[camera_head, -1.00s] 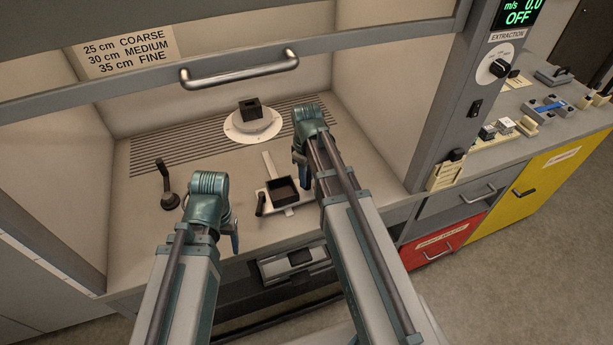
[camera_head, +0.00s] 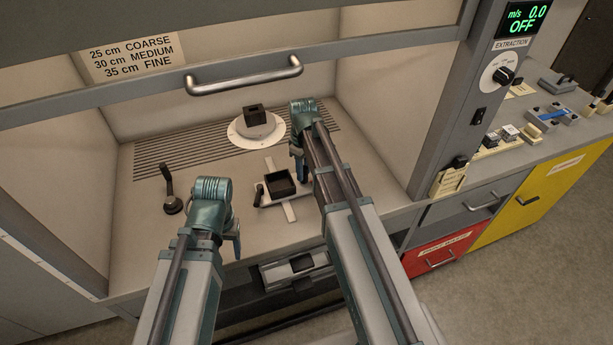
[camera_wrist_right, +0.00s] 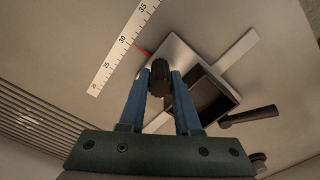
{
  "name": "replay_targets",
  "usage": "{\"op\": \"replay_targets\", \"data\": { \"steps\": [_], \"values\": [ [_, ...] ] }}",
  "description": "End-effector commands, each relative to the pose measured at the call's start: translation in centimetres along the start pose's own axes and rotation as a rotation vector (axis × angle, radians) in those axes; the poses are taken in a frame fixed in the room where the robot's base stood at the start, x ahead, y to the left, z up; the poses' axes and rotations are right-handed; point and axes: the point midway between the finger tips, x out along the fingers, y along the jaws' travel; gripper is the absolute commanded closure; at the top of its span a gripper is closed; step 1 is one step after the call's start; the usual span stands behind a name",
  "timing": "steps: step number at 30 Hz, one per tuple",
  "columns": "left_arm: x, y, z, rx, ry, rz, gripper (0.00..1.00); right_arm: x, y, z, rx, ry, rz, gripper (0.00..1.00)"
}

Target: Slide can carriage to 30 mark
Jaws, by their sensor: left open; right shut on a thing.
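The can carriage (camera_head: 281,183) is a pale plate with a dark square open box, on a light rail (camera_head: 289,210) on the hood floor. In the right wrist view, my right gripper (camera_wrist_right: 160,82) is shut on the carriage's dark ribbed knob (camera_wrist_right: 161,68). A red pointer (camera_wrist_right: 143,51) on the carriage points at the white scale (camera_wrist_right: 122,45), close to its 30 mark. The exact reading is too small to tell. My left gripper (camera_head: 236,242) is open and empty, near the hood's front edge, left of the carriage.
A dark lever (camera_wrist_right: 250,117) sits on the carriage's side. Behind it stands a pale round mount (camera_head: 257,130) with a dark square top. A black upright lever (camera_head: 170,190) stands at left. The sash handle (camera_head: 244,75) hangs above.

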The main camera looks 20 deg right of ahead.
Motion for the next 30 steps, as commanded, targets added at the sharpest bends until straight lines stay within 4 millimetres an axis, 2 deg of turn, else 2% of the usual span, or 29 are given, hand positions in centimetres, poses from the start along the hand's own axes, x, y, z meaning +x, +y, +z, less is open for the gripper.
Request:
{"op": "replay_targets", "data": {
  "steps": [2,9,10,15,30],
  "values": [
    [-0.01,0.00,0.00,0.000,0.000,0.000,0.36,-0.01,0.45,-0.60,0.001,0.000,0.001,1.00],
    [-0.01,0.00,0.00,0.000,0.000,0.000,0.36,-0.01,0.43,-0.59,0.001,0.000,0.002,1.00],
    [-0.01,0.00,0.00,0.000,0.000,0.000,0.36,-0.01,0.43,-0.58,0.001,0.000,0.002,0.63],
    [-0.01,0.00,0.00,0.000,0.000,0.000,0.36,-0.01,0.40,-0.57,0.000,0.000,0.001,0.33],
    [-0.42,-0.04,0.02,0.000,0.000,0.000,0.36,-0.43,0.37,-0.55,0.000,0.000,0.001,0.33]
  ]
}}
